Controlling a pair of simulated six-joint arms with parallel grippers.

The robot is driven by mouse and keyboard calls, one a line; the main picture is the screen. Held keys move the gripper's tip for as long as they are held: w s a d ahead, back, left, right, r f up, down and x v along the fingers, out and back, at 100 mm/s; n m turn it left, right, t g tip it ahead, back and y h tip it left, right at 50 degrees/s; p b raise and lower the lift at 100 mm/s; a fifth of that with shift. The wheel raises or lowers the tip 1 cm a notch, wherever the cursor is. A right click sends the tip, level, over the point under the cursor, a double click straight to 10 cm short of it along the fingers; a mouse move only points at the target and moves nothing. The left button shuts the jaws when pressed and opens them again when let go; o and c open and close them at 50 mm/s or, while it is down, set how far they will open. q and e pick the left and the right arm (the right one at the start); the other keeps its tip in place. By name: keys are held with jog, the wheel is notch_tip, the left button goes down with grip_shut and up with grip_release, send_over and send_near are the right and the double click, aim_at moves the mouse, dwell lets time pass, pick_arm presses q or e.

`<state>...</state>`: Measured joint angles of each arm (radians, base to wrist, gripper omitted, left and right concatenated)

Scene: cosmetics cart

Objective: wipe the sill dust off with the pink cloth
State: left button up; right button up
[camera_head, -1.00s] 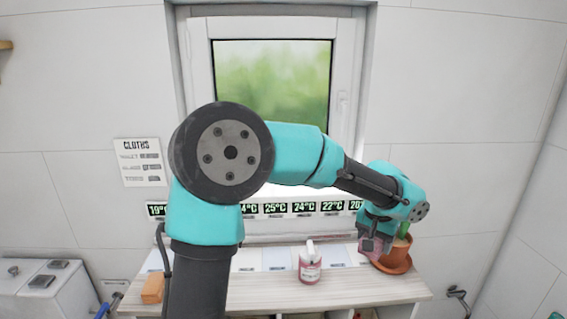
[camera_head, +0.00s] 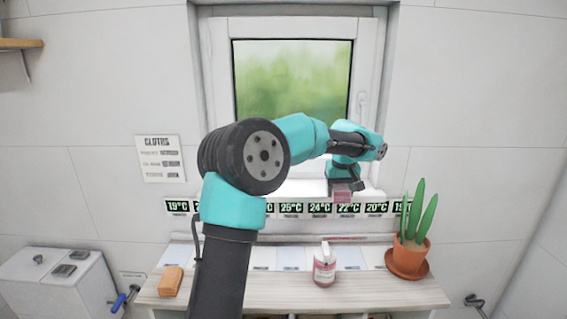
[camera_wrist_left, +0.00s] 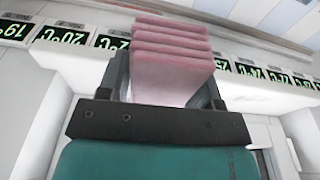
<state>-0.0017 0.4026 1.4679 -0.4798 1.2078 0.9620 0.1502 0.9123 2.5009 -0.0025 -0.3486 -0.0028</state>
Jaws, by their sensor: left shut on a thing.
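My left gripper (camera_head: 343,186) is at the right part of the white window sill (camera_head: 296,189), just above the row of temperature displays. It is shut on the folded pink cloth (camera_head: 342,197), which hangs below the fingers in the head view. In the left wrist view the cloth (camera_wrist_left: 172,70) fills the space between the fingers in several stacked folds. I cannot tell whether the cloth touches the sill. I cannot make out dust on the sill; my arm hides its left part. My right gripper is not in view.
Temperature displays (camera_head: 320,208) run along below the sill. On the shelf (camera_head: 290,293) below stand a pink bottle (camera_head: 324,268), a potted cactus (camera_head: 411,255) at the right and an orange block (camera_head: 171,281) at the left. A cloths sign (camera_head: 160,159) hangs at left.

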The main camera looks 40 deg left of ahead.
pick_arm(q)
jog(key=a+n, duration=0.1)
jog(key=a, duration=0.3)
jog(key=a+r+n, duration=0.1)
jog(key=a+n, duration=0.1)
jog(key=a, duration=0.2)
jog(key=s+a+r+n, duration=0.1)
jog(key=a+n, duration=0.1)
jog(key=a, duration=0.2)
jog(key=shift+a+r+g, duration=0.25)
jog(key=shift+g, duration=0.15)
jog(key=s+a+r+n, duration=0.1)
jog(key=a+n, duration=0.3)
jog(key=a, duration=0.4)
jog(key=shift+s+r+y, duration=0.3)
jog(key=shift+s+r, duration=0.1)
jog(key=shift+s, duration=0.5)
jog(key=shift+f, duration=0.1)
